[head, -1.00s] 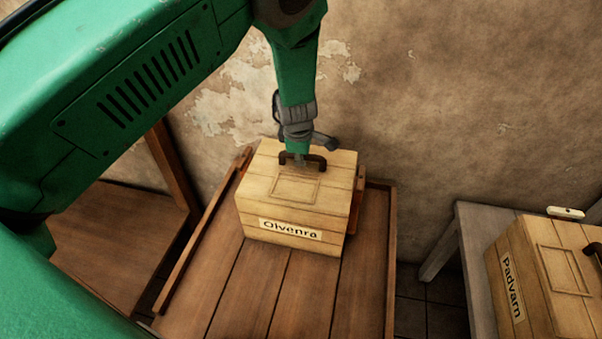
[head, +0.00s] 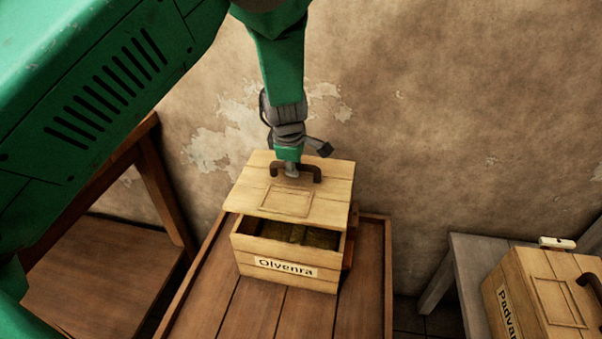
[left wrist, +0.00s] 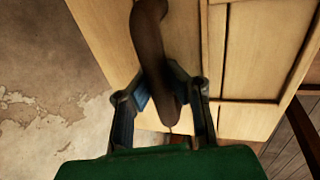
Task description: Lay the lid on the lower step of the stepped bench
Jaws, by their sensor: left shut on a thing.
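The lid (head: 253,195) is a pale wooden board with a raised panel and a dark arched handle (head: 310,171). My left gripper (head: 291,170) is shut on the handle and holds the lid above the box (head: 290,277) labelled "Olvenra". The box's front opening shows dark contents; the lid hides its rear. In the left wrist view the handle (left wrist: 152,50) lies between the two fingers (left wrist: 160,105). The stepped bench (head: 62,262) appears to be the brown wooden piece at the left, with a low flat surface and a higher part; my arm hides some of it. My right gripper is out of view.
The box stands on a brown plank table (head: 255,318) with raised edges. A second lidded box (head: 540,295) labelled "Padvarn" stands on a grey table (head: 466,262) at the right. A peeling wall (head: 450,120) is close behind.

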